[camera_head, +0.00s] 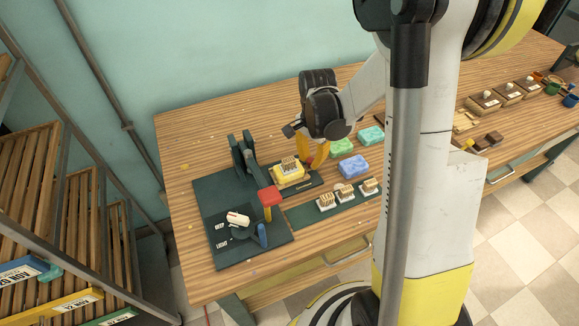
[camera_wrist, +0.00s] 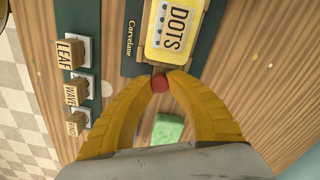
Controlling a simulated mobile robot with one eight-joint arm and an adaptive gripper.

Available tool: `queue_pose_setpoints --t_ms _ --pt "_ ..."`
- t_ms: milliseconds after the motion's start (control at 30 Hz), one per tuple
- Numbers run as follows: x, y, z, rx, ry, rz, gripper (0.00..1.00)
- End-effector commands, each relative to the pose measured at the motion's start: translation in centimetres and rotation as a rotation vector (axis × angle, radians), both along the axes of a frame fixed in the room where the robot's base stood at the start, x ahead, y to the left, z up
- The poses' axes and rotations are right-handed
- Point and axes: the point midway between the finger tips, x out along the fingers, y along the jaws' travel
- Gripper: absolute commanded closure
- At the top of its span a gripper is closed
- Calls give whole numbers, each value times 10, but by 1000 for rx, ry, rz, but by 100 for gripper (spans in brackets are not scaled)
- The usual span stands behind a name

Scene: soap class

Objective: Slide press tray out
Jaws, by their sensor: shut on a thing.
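The press tray (camera_head: 308,183) is a dark plate that sticks out to the right of the dark green press (camera_head: 243,158). A yellow block (camera_head: 288,175) with a wooden piece on top sits on it. In the wrist view the tray (camera_wrist: 130,66) bears the word Corvelane, and the yellow block's top (camera_wrist: 170,30) reads DOTS. My gripper (camera_wrist: 160,84) is shut on the red knob (camera_wrist: 160,82) at the tray's end. My gripper in the head view (camera_head: 313,162) hides much of that knob.
Three stamps stand on a green strip (camera_head: 300,218) in front of the tray. Green (camera_head: 341,147), blue (camera_head: 353,165) and teal (camera_head: 371,136) soaps lie to the right. A red-topped post (camera_head: 269,196) and a blue one (camera_head: 262,236) stand by the press. Bare wood lies behind.

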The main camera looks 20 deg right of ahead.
Motion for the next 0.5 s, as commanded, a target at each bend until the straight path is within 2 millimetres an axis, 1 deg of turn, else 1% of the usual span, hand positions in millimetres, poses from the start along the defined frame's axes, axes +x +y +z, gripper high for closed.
queue_pose_setpoints --t_ms 33,133,433,467,500 --pt "0 -8 0 0 -1 -3 100" --pt "0 -17 0 0 -1 -1 100" --pt "0 -20 0 -3 0 -1 100" --pt "0 -20 0 -4 -1 -1 79" --pt "0 -20 0 -4 -1 -1 67"
